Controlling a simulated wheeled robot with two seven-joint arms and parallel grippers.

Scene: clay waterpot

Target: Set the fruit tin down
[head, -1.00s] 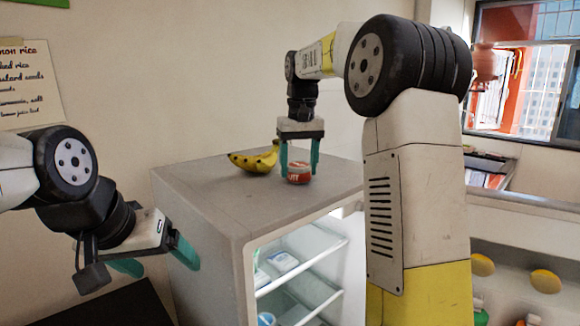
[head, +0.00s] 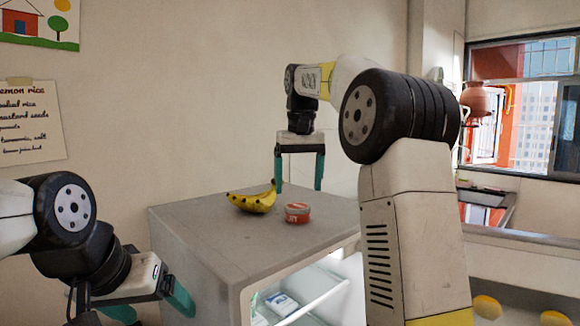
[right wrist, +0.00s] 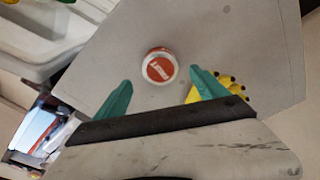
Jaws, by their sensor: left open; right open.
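The fruit tin (head: 297,213), small and round with a red and white label, stands upright on the grey top of the fridge (head: 200,222). My right gripper (head: 299,186) is open and empty, above and behind the tin and apart from it. In the right wrist view the tin (right wrist: 160,66) shows beyond the gap between the open teal fingers (right wrist: 160,92). My left gripper (head: 158,304) is open and empty at the lower left, beside the fridge.
Bananas (head: 252,199) lie on the fridge top just left of the tin. The rest of the top is mostly clear. The fridge front is open, with packets (head: 283,304) on a shelf inside. A clay pot (head: 478,100) hangs by the window.

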